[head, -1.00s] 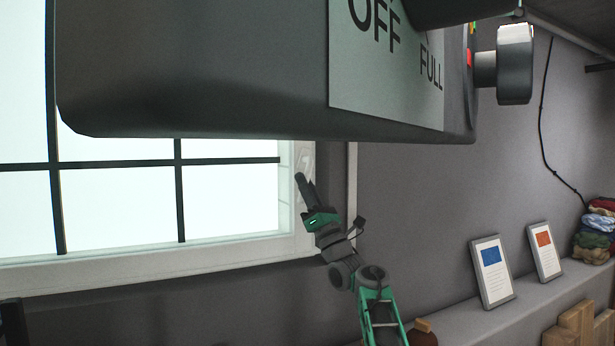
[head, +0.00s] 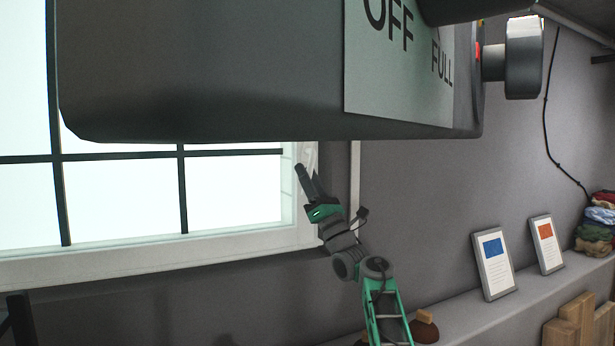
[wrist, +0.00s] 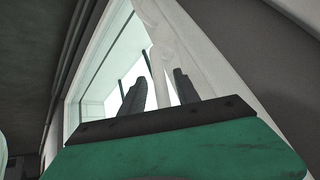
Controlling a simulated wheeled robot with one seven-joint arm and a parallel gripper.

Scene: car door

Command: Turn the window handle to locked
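The window handle (wrist: 158,70) is a pale, slim lever on the white right-hand window frame (wrist: 185,45). In the wrist view it stands between my gripper's two dark fingers. In the head view, my gripper (head: 308,173) is in front of the right side of the window frame, with its fingers apart. My gripper also shows in the wrist view (wrist: 159,80), with gaps visible beside the handle. I cannot tell whether either finger touches it. In the head view, the handle is hard to make out against the white frame, and its upper area is near the overhanging dark box.
A large dark box (head: 220,90) marked OFF and FULL hides the upper window in the head view. The bright window (head: 115,200) has dark bars. A shelf (head: 455,325) at lower right bears two framed cards (head: 494,264) and folded cloths (head: 597,225). Grey wall lies between.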

